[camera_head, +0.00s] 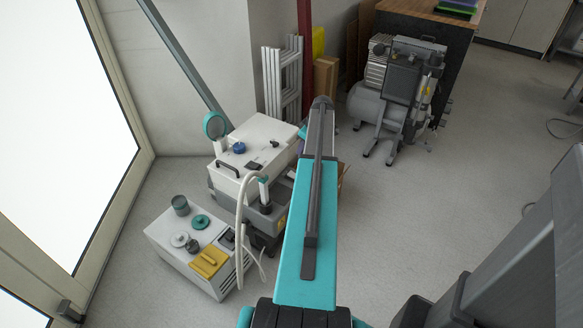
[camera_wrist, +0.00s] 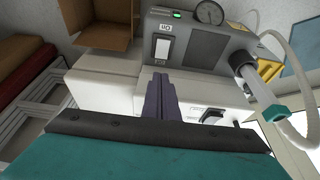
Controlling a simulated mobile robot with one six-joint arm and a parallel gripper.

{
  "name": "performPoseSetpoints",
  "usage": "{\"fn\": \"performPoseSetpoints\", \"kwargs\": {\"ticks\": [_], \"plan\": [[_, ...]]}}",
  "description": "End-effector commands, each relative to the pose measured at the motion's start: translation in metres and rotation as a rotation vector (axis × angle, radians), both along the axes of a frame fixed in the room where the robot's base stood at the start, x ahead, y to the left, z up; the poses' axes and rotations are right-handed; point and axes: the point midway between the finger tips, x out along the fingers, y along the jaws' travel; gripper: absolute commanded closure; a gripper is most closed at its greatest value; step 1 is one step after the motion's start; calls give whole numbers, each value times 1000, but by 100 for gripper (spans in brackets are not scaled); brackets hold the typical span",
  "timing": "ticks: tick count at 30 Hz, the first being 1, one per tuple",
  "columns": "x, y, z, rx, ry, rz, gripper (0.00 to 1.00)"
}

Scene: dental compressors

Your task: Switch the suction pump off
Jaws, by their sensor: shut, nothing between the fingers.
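The suction pump appears to be the white and grey unit (camera_head: 265,138) left of my arm in the head view, with a pale hose. In the wrist view a grey panel (camera_wrist: 197,45) carries a white rocker switch (camera_wrist: 163,48) in a dark frame, a lit green lamp (camera_wrist: 177,14) and a round gauge (camera_wrist: 210,12). My gripper (camera_wrist: 161,78) is shut and empty, its fingertips just below the switch in the picture. I cannot tell whether they touch the panel. In the head view my arm hides the gripper and panel.
A white box (camera_head: 195,247) with jars and a yellow piece stands at the front left. The pale hose (camera_wrist: 288,85) and its holder are right of the panel in the wrist view. A cardboard box (camera_wrist: 98,22) is at upper left. A compressor (camera_head: 390,98) stands further back.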

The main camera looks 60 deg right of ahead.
Motion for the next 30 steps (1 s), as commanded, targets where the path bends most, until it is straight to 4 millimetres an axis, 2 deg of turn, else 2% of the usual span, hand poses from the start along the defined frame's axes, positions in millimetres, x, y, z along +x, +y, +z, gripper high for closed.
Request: {"fn": "performPoseSetpoints", "kwargs": {"ticks": [14,20,30], "plan": [[-1,-3,-5,1,0,-5,100],[4,-3,-22,1,0,-5,100],[19,-4,-67,1,1,-6,100]]}}
